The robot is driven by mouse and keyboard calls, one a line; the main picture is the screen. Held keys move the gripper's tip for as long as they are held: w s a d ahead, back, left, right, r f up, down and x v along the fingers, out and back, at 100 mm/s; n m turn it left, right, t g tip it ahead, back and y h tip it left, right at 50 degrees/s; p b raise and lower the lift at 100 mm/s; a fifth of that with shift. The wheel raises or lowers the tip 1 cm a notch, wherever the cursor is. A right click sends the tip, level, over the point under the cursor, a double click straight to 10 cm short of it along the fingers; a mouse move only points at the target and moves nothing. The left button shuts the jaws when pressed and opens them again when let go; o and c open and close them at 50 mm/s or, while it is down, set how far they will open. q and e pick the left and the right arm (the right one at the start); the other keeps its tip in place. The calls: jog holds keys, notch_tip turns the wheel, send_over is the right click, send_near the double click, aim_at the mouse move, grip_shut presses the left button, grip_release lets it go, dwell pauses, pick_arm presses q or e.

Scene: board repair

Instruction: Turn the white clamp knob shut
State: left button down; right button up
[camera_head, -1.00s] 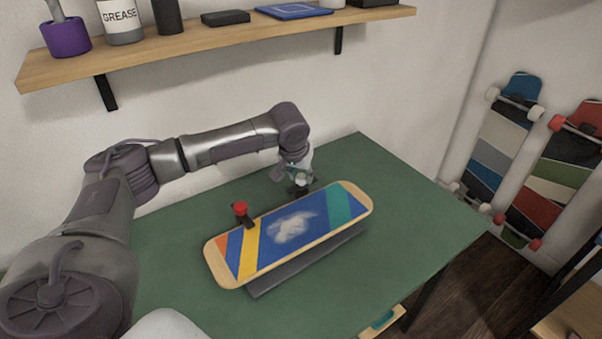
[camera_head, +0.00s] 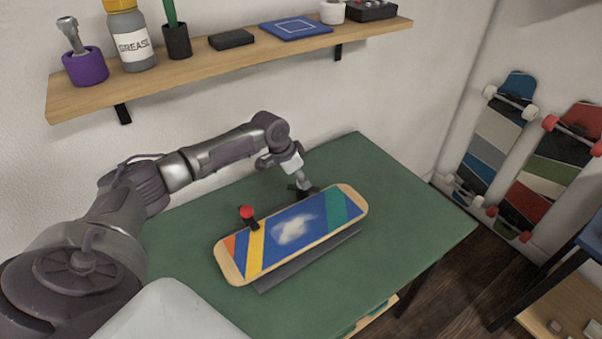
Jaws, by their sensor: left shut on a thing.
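The skateboard deck (camera_head: 278,247), with orange, yellow, blue and teal stripes and a pale patch, lies on a dark holder (camera_head: 306,262) on the green table. A clamp with a red knob (camera_head: 247,212) stands at its back edge, left of centre. My left gripper (camera_head: 303,187) points down at the back edge, right of centre, by a dark clamp part (camera_head: 307,193). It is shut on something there. The white clamp knob is not clearly visible; the gripper covers that spot. My right gripper is not in view.
A wall shelf (camera_head: 85,106) above the table holds a grease bottle (camera_head: 133,42), a purple cup (camera_head: 85,68) and other items. Striped boards (camera_head: 495,135) lean at the right. The green table (camera_head: 414,218) is clear right of the deck.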

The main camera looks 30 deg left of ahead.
pick_arm(q)
jog(key=shift+m+h, duration=0.3)
jog(key=shift+m, duration=0.6)
jog(key=shift+w+f+m+g+h+b, duration=0.1)
jog(key=shift+m+g+h+b, duration=0.2)
jog(key=shift+m+g+b, duration=0.5)
jog(key=m+b, duration=0.2)
jog(key=m, duration=0.2)
jog(key=shift+w+a+m+g+h, duration=0.1)
jog(key=shift+m+g+h, duration=0.2)
jog(key=shift+g+h, duration=0.1)
jog(key=shift+m+b, duration=0.3)
jog(key=shift+m, duration=0.2)
jog(key=c, duration=0.8)
grip_release()
jog(key=shift+r, duration=0.2)
